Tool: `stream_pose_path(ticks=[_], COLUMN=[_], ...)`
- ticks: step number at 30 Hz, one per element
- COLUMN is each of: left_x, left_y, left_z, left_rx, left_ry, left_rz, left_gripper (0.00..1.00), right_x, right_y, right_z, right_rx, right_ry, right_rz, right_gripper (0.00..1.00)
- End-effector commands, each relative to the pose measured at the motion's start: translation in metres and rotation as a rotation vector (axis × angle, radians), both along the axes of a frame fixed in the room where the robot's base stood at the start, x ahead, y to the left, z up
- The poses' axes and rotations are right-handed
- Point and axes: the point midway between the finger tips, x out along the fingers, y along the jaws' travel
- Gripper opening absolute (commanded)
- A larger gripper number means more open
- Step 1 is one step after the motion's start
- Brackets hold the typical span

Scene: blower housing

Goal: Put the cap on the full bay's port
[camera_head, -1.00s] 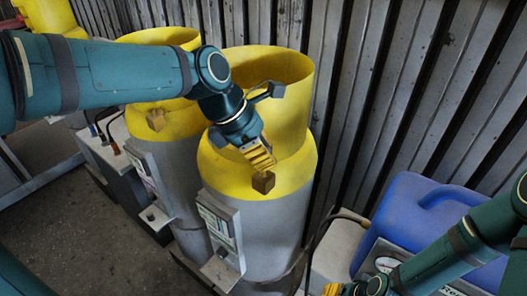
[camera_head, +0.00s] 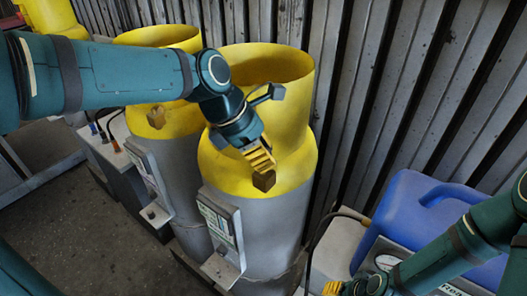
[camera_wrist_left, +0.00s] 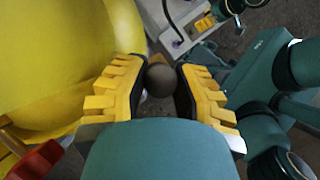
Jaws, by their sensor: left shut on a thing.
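Two large grey cylinders with yellow tops stand side by side, the right one (camera_head: 262,225) nearer and the left one (camera_head: 178,155) behind. The left cylinder has a small brass port fitting (camera_head: 156,118) on its yellow shoulder. My left gripper (camera_head: 262,170) is at the front of the right cylinder's yellow shoulder. It is shut on a dark brown piece, seemingly the cap (camera_head: 264,181). In the left wrist view the cap (camera_wrist_left: 160,80) looks round between the yellow fingers. I cannot tell whether it touches a port; any port there is hidden. My right gripper (camera_head: 333,289) is low at the bottom edge, partly cut off.
A blue jerrycan (camera_head: 415,215) stands at the right beside a grey box with a gauge (camera_head: 387,262). Panels with labels (camera_head: 218,220) and small brackets are on the cylinders' fronts. A corrugated metal wall (camera_head: 400,90) closes the back. Open floor (camera_head: 85,225) lies at lower left.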

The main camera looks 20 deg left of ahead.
Motion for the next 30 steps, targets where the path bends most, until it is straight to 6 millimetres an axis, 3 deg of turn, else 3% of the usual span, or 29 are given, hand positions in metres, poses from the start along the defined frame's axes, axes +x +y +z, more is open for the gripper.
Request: stream_pose_path(ticks=[28,29,30], left_x=[0.0,0.0,0.0], left_y=[0.0,0.0,0.0], left_z=[-0.022,-0.021,-0.021], left_rx=[0.0,0.0,0.0], left_ry=[0.0,0.0,0.0], left_rz=[0.001,0.001,0.001], left_gripper=[0.03,0.36,0.5], right_x=[0.0,0.0,0.0], right_y=[0.0,0.0,0.0], right_z=[-0.01,-0.01,-0.01], right_rx=[0.0,0.0,0.0], right_ry=[0.0,0.0,0.0], right_rz=[0.0,0.0,0.0], right_gripper=[0.47,0.47,0.47])
